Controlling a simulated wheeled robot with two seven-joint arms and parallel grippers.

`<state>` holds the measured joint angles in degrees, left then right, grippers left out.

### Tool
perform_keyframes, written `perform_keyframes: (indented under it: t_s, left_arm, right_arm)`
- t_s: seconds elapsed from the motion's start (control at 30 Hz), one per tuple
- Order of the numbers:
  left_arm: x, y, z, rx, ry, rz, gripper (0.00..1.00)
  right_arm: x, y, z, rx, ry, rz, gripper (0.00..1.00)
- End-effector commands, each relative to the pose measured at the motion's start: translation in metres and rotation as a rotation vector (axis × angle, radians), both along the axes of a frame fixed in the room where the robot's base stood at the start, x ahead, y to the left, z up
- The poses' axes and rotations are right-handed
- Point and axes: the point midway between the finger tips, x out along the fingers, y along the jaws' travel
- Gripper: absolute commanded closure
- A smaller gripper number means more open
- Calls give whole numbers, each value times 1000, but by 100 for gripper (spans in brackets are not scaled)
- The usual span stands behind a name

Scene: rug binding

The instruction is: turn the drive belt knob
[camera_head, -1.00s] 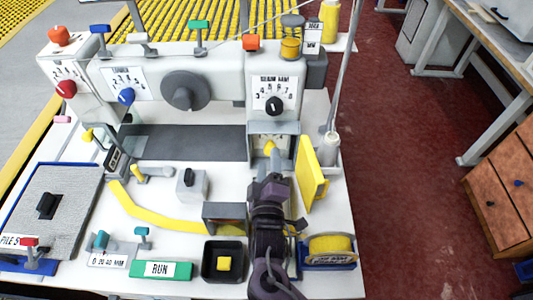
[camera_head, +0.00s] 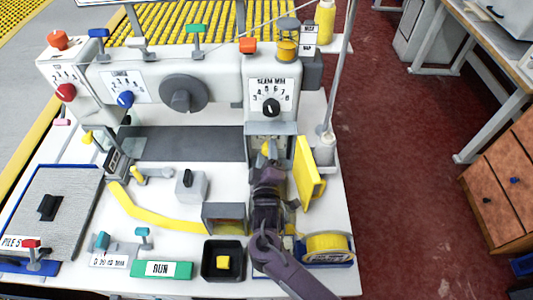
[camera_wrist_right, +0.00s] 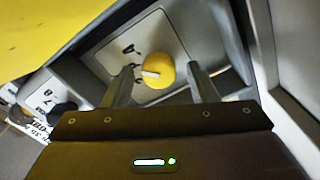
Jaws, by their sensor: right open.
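A yellow round knob (camera_wrist_right: 158,70) with a pale pointer bar sits on a light plate inside a grey recess. In the head view the knob (camera_head: 266,148) shows partly, below the seam dial. I cannot read a drive belt label on it. My right gripper (camera_head: 269,165) points into the recess from the front. In the right wrist view my right gripper (camera_wrist_right: 160,80) is open, with one finger on each side of the knob. I see gaps beside it and cannot tell any contact. My left gripper is out of view.
A yellow plate (camera_head: 309,174) stands close to the right of my gripper. A grey box (camera_head: 224,217) stands to its left, and a yellow tape roll (camera_head: 328,246) lies at the front right. The seam dial (camera_head: 271,97) is above the recess.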

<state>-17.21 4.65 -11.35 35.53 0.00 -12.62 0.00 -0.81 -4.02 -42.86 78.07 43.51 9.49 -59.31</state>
Motion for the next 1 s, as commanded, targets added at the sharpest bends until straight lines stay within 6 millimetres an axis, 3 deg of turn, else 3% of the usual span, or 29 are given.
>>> perform_keyframes:
  t_s: [0.07, 0.4, 0.7, 0.9, 0.93, 1.0]
  left_arm:
    - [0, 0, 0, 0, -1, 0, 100]
    - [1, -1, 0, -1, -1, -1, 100]
    - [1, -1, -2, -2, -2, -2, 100]
    - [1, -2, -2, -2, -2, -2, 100]
    - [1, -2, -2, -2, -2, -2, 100]
    - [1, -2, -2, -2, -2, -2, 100]
  right_arm:
    - [0, 0, 0, 0, 0, 0, 48]
    - [0, 0, 0, -1, 0, 0, 92]
    - [0, 0, 0, 131, 1, -1, 92]
    - [0, 0, 0, 130, 1, 0, 92]
    - [0, 0, 0, 130, 1, 0, 65]
    - [0, 0, 0, 130, 1, 0, 56]
